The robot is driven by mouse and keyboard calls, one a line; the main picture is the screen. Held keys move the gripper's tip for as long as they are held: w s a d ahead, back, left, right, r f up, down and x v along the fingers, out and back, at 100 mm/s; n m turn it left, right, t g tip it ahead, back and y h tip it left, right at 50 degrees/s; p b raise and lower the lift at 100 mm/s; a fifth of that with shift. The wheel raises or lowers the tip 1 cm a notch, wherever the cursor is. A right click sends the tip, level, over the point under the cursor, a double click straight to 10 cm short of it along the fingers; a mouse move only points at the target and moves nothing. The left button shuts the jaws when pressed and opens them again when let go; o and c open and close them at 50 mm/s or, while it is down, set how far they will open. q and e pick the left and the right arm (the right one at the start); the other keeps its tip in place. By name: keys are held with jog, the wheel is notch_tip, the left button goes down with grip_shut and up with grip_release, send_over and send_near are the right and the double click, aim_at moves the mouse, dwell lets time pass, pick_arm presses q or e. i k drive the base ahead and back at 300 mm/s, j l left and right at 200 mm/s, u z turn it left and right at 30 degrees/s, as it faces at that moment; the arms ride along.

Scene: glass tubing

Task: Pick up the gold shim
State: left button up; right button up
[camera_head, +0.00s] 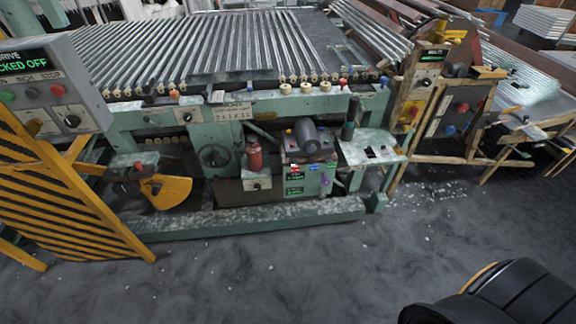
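I cannot make out a gold shim for certain anywhere in the head view. A small pale green shelf (352,153) juts from the front of the machine, with small dark pieces or openings on it, too small to identify. Neither of my grippers is in view. A rounded black part at the lower right corner appears to be mine.
A long green roller machine (300,102) spans the back. A yellow slatted guard (65,190) and a control panel (50,85) stand at left. A yellow curved plate (176,190) sits low. The littered grey floor in front is open.

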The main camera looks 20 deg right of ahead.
aim_at(397, 149)
jog(key=i+l+z, duration=0.15)
jog(key=z, duration=0.35)
jog(key=i+l+z, duration=0.15)
jog(key=l+z, duration=0.3)
jog(key=i+z, duration=0.2)
jog(key=z, duration=0.3)
